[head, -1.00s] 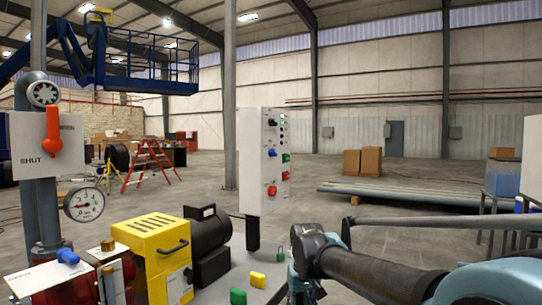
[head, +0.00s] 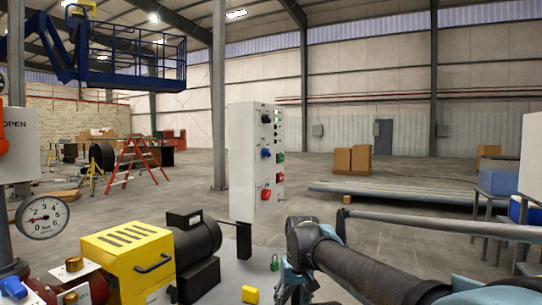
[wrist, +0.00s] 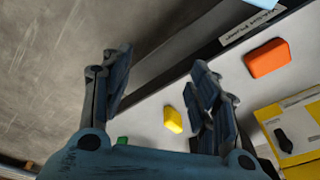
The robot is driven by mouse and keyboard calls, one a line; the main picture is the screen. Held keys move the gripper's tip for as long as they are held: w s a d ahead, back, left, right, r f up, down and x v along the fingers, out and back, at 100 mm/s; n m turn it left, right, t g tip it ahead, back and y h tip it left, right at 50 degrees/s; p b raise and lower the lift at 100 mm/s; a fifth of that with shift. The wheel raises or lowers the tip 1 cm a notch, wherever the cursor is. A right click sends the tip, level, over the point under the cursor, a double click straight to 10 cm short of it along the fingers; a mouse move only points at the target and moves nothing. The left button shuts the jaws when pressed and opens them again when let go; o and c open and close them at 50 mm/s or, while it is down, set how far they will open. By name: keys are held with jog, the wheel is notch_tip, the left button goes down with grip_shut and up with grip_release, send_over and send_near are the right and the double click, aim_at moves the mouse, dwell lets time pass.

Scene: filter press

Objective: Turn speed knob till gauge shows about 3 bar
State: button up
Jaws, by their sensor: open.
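The pressure gauge (head: 42,217) is a round white dial at the left, marked in bar up to 6; its needle points left, near 1. A white control panel (head: 243,165) stands at centre with a black knob (head: 266,118) at the top and blue and red controls below. The wrist view shows a yellow box (wrist: 290,105) with a white plate and a black knob-like part (wrist: 283,139); which black part is the speed knob I cannot tell. My gripper (wrist: 160,75) is open and empty above the bench, apart from the knobs; the head view shows its arm at lower right.
A yellow motor guard (head: 135,250) and black motor (head: 193,240) stand left of the panel. A yellow block (wrist: 172,120) and an orange block (wrist: 267,58) lie on the pale bench top. A red handle (head: 3,145) shows at the left edge.

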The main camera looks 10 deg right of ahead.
jog(key=w+a+r+y, duration=0.4)
jog(key=w+r, duration=0.4)
jog(key=r, duration=0.1)
jog(key=n+t+y, duration=0.2)
jog(key=t+y, duration=0.6)
jog(key=y, duration=0.2)
send_near(267, 153)
jog(key=w+d+x, duration=0.1)
jog(key=x, duration=0.7)
jog(key=shift+w+a, duration=0.25)
jog(key=shift+w, duration=0.25)
jog(key=shift+r, duration=0.15)
jog(key=c, duration=1.1)
